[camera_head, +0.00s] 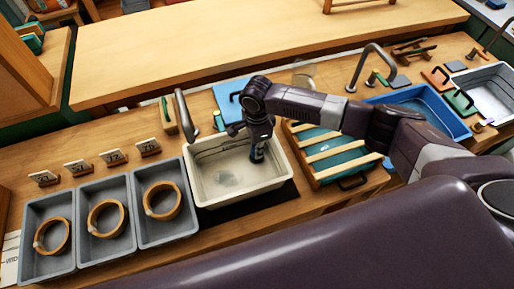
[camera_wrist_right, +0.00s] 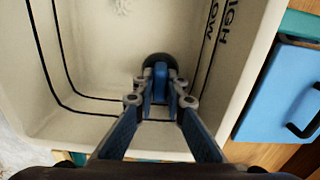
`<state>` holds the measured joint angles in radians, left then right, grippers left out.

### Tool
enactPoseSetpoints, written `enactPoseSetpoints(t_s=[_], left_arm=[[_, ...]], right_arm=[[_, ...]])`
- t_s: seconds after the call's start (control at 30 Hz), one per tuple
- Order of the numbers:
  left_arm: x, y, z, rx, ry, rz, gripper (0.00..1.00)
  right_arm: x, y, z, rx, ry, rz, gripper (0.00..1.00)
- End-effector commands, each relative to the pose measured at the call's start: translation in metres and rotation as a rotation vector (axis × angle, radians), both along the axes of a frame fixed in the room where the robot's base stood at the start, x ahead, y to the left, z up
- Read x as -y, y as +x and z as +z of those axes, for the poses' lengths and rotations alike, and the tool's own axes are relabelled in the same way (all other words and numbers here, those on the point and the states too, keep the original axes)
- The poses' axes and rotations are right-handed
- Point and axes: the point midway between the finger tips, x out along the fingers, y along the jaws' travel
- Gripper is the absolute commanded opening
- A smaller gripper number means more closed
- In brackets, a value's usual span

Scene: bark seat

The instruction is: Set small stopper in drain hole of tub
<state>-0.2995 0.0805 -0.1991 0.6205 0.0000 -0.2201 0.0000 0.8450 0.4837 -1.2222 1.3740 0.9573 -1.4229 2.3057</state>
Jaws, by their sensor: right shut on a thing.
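The cream tub (camera_head: 210,200) stands on the wooden counter, with dark lines along its inner walls. A pale round patch (camera_head: 228,180) shows on its floor; I cannot tell if it is the drain hole. My right gripper (camera_head: 257,156) reaches down into the tub at its right side. In the right wrist view my right gripper (camera_wrist_right: 160,84) is shut on the small stopper (camera_wrist_right: 159,60), which looks dark and round, partly hidden by the fingers. I cannot tell whether it touches the tub. A pale star-like mark (camera_wrist_right: 122,7) shows at the top of that view. My left gripper is not in view.
Several grey trays (camera_head: 108,247) with wooden rings stand to the left, with number cards behind. A slatted green crate (camera_head: 335,155) is just right of the tub. A faucet (camera_head: 184,115) rises behind it. A blue tub (camera_head: 440,107) stands farther right.

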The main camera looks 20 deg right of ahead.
Motion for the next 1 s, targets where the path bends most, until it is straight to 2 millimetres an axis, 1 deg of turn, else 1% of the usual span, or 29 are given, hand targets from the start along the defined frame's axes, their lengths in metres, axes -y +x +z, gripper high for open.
enactPoseSetpoints(t_s=[0.37,0.6,0.63,0.8,1.0], left_arm=[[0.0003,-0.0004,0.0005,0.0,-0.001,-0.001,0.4],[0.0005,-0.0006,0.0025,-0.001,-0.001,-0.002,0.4],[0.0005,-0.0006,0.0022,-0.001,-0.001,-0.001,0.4],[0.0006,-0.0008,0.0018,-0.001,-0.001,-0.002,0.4],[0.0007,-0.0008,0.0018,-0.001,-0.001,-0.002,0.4]], right_arm=[[-0.0001,0.0001,-0.0011,0.0,0.0,0.0,0.0],[0.0003,0.0004,-0.0055,0.001,0.0,-0.001,0.0],[0.0002,0.0007,-0.0055,0.001,0.0,0.0,0.13],[0.0003,0.0006,-0.0056,0.001,0.0,0.0,0.31],[0.0003,0.0004,-0.0056,0.001,0.0,0.0,0.31]])
